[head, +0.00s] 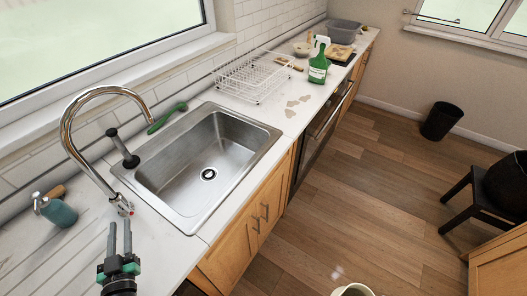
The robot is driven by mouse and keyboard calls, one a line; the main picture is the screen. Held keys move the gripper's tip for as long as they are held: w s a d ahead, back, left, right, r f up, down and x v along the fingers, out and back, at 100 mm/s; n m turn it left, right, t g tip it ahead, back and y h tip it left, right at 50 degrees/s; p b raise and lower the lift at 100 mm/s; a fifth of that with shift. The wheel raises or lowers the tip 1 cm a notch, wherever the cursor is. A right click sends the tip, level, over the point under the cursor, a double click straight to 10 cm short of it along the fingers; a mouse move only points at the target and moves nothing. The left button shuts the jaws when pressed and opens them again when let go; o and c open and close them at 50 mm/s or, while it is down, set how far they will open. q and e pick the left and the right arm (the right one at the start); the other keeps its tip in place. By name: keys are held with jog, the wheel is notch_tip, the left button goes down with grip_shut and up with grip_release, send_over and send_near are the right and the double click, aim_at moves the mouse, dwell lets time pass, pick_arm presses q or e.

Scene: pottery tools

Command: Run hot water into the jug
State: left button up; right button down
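No water is seen running. My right gripper is not in view.
A wire rack (258,75) and green spray bottle (319,62) stand farther along. The basin looks empty.

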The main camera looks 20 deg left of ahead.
aim_at(124, 206)
pick_arm(q)
jog(key=x, duration=1.2)
grip_shut()
dwell(1.2)
